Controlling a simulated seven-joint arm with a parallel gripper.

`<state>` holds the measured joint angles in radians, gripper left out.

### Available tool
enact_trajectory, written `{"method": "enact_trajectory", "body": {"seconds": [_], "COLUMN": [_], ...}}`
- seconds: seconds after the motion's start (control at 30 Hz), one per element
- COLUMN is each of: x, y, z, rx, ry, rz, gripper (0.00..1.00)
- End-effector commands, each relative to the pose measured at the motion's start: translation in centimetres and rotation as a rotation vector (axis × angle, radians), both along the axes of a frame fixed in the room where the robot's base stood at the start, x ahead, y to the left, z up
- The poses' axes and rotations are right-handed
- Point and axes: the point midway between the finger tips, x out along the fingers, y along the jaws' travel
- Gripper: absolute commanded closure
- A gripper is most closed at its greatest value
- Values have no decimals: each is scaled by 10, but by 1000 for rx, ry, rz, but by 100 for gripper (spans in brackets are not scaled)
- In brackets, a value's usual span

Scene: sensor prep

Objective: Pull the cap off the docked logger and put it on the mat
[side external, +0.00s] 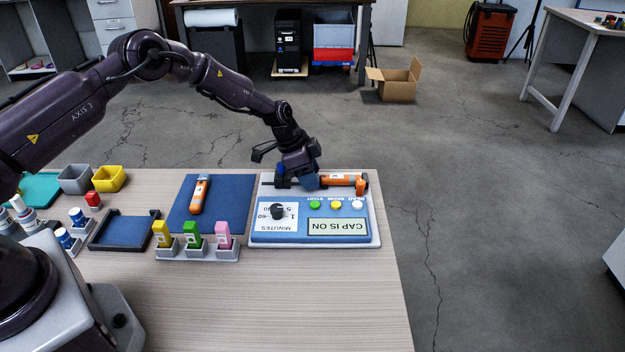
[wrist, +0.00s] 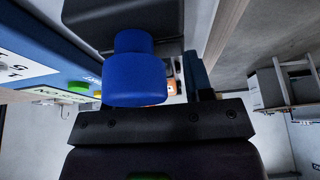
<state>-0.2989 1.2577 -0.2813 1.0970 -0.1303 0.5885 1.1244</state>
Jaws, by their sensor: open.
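The docked logger (side external: 338,180) is orange with dark bands and lies along the back edge of the blue and white station (side external: 375,241). My gripper (side external: 297,183) is open at the logger's left end, low over the station. It hides that end, so I cannot make out the cap or whether the fingers touch it. In the wrist view, a bright blue rounded piece (wrist: 138,78) is close to the camera; I cannot tell whether it is cap or gripper. A little orange shows behind it. The blue mat (side external: 227,191) holds another orange logger (side external: 200,194).
The station display (side external: 338,227) reads "CAP IS ON". Yellow, green and pink pieces (side external: 193,233) stand in grey holders in front of the mat. A dark-rimmed tray (side external: 123,244) and grey and yellow bins (side external: 109,178) are left. The mat is bare around its logger.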

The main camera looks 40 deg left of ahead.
Motion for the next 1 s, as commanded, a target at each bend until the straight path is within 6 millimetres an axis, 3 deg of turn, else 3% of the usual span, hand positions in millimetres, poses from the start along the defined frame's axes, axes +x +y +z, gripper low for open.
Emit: {"method": "enact_trajectory", "body": {"seconds": [0.03, 0.17, 0.2, 1.0], "x": [0, 0, 0, -7], "y": [0, 0, 0, 8], "z": [0, 0, 0, -1], "rx": [0, 0, 0, 2], "ry": [0, 0, 0, 3], "rz": [0, -1, -1, 0], "gripper": [55, 85, 88, 89]}}
